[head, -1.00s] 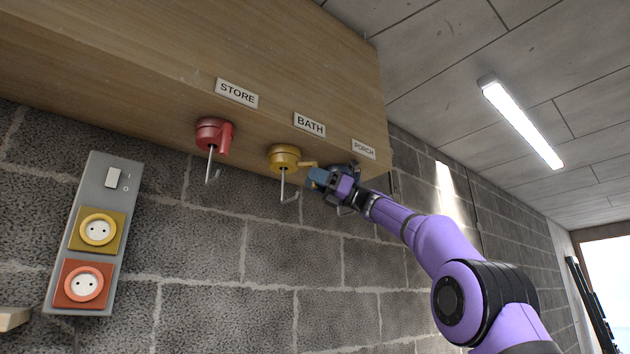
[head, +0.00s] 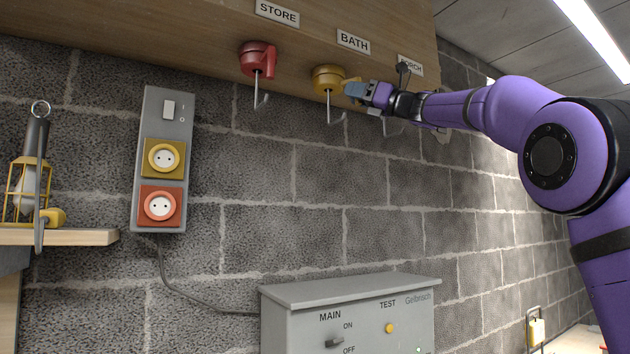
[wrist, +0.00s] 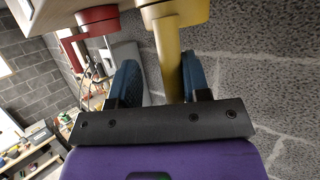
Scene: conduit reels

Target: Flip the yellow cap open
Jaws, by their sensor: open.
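The yellow cap (head: 327,77) is fixed on the underside of the wooden board, below the BATH sign, with a metal hook hanging under it. Its arm sticks out to the right towards my gripper (head: 354,90). In the wrist view the yellow cap (wrist: 178,13) is at the top and its arm (wrist: 168,62) reaches down between the two blue fingers of my gripper (wrist: 163,78). The fingers are apart, one on each side of the arm. The right finger looks very near it; I cannot tell whether they touch.
A red cap (head: 258,58) with its own hook is to the left, under STORE. A PORCH sign (head: 411,66) is to the right, partly hidden by my arm. A socket panel (head: 163,160) and a grey switch box (head: 350,312) are on the block wall.

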